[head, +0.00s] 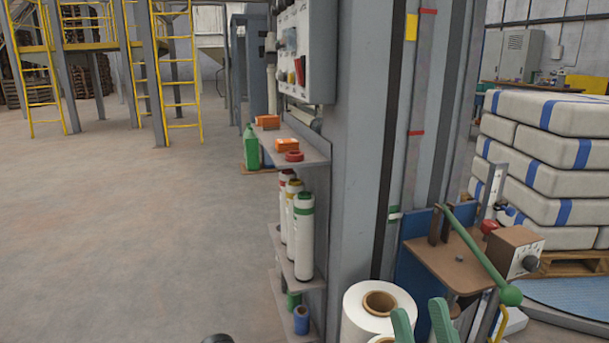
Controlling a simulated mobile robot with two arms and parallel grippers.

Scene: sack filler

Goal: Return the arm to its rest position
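My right gripper (421,318) shows at the bottom edge, right of centre. Its two green fingers point up and stand apart with nothing seen between them, so it is open and empty. The rest of the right arm is below the picture. A small dark rounded piece shows at the bottom edge left of centre; I cannot tell what it is. My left gripper is not in view.
White film rolls (350,308) stand beside the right gripper's fingers. A green-knobbed lever (475,250) crosses a brown bench plate (440,262) on the right. A grey column (365,150) and bottle shelves (310,150) stand ahead. Stacked sacks (550,180) are at right. The left floor is clear.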

